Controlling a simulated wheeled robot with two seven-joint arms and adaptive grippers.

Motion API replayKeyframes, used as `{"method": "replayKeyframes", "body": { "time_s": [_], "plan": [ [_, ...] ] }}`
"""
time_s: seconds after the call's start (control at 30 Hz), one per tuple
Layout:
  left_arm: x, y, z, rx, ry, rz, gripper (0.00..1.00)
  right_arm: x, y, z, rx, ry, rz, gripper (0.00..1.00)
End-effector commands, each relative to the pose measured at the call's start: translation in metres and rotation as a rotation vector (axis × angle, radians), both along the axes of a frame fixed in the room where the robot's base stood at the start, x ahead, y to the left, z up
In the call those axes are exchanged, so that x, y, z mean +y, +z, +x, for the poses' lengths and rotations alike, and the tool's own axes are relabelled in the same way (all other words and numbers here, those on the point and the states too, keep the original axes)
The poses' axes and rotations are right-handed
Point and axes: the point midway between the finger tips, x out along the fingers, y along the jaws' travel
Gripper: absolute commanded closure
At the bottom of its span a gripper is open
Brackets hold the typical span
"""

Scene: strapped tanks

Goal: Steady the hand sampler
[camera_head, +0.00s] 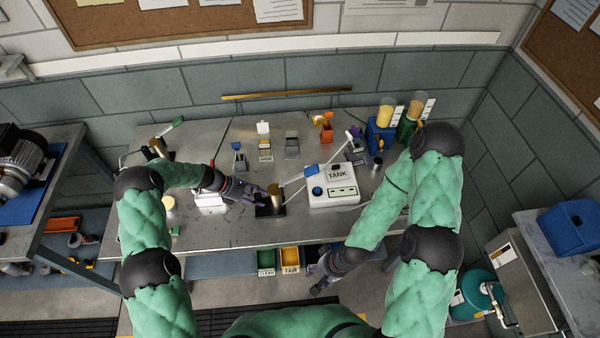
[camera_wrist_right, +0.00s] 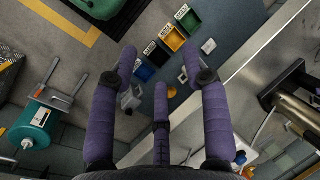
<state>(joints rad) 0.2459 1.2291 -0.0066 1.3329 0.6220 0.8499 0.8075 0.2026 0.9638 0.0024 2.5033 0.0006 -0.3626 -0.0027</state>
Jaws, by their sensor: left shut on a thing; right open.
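The hand sampler appears to be the brass cylinder (camera_head: 274,190) on a black base near the front middle of the table. A pale lever rises from it towards a blue grip at the right. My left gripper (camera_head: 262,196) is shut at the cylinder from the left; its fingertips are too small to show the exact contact. A brass cylinder (camera_wrist_right: 297,114) with a black part also shows at the right edge of the right wrist view. My right gripper (camera_head: 321,278) is open and empty, below the table's front edge; its spread purple fingers show in its wrist view (camera_wrist_right: 166,68).
A white box marked TANK (camera_head: 333,192) stands right of the sampler. Similar levered units stand at the back left (camera_head: 158,147) and back right (camera_head: 355,148).

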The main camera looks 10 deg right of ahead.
Motion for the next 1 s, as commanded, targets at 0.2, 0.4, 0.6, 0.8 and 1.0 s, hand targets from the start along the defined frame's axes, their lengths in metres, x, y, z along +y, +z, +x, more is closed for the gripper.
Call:
{"method": "replayKeyframes", "body": {
  "time_s": [0.2,0.4,0.6,0.8,1.0],
  "plan": [
    [0.000,-0.002,-0.001,0.003,-0.002,-0.001,1.00,0.000,-0.002,0.000,0.000,0.000,0.000,0.53],
    [-0.001,-0.003,-0.001,0.003,-0.002,0.000,1.00,0.000,-0.004,0.001,0.001,-0.002,0.000,0.73],
    [-0.001,-0.004,-0.002,0.003,-0.002,0.000,1.00,-0.009,-0.007,0.021,0.051,-0.091,-0.005,1.00],
    [-0.001,-0.005,-0.002,0.004,-0.003,0.000,1.00,-0.026,-0.006,0.070,0.193,-0.333,0.014,1.00],
    [-0.001,-0.006,-0.003,0.005,-0.002,0.001,1.00,-0.040,0.016,0.126,0.352,-0.596,0.084,1.00]
  ]
}}
